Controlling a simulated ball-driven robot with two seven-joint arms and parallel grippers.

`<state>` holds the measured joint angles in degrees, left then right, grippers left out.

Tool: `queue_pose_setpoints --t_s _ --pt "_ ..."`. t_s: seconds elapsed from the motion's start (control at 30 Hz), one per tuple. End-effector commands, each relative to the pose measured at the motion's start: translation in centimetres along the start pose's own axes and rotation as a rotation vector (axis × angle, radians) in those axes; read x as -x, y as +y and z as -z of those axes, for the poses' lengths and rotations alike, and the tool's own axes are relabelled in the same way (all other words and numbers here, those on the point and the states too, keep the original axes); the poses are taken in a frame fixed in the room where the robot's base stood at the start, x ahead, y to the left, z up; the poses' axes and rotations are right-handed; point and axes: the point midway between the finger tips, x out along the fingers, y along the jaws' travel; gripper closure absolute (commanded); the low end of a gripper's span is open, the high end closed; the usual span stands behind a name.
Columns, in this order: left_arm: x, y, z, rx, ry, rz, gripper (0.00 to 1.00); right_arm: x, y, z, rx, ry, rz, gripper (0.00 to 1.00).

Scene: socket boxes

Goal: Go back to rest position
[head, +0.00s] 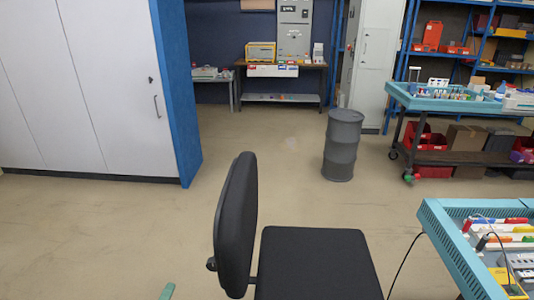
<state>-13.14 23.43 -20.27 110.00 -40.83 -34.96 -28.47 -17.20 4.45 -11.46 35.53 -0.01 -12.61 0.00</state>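Neither of my grippers shows in the head view, and no arm comes in from the left or the right. A light blue box-like workbench top (462,257) stands at the lower right, cut off by the picture's edge. Red, green, white and yellow parts lie in it, and a black cable hangs over its left side.
A black chair (315,262) stands close in front. A grey drum (343,146) and a blue-topped cart (440,104) stand farther back. White cabinets (85,85) line the left. The floor (110,235) at left is clear.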

Motion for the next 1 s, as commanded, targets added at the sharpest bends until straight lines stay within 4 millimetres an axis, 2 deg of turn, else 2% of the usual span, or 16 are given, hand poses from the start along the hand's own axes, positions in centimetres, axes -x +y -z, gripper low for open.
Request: queue_pose_setpoints --t_s 0.1,0.2,0.4,0.6,0.87,1.0 --pt "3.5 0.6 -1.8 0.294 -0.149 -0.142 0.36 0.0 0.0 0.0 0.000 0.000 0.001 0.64" --pt "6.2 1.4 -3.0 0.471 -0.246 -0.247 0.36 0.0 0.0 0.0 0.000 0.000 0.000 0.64" --pt "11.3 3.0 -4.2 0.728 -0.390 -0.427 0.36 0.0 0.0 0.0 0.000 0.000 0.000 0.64" --pt "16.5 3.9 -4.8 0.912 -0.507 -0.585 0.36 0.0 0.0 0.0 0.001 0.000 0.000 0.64" --pt "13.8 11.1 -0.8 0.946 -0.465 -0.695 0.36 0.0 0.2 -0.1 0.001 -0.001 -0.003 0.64" --pt "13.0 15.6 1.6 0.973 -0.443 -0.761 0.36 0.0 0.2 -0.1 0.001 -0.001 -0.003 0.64"
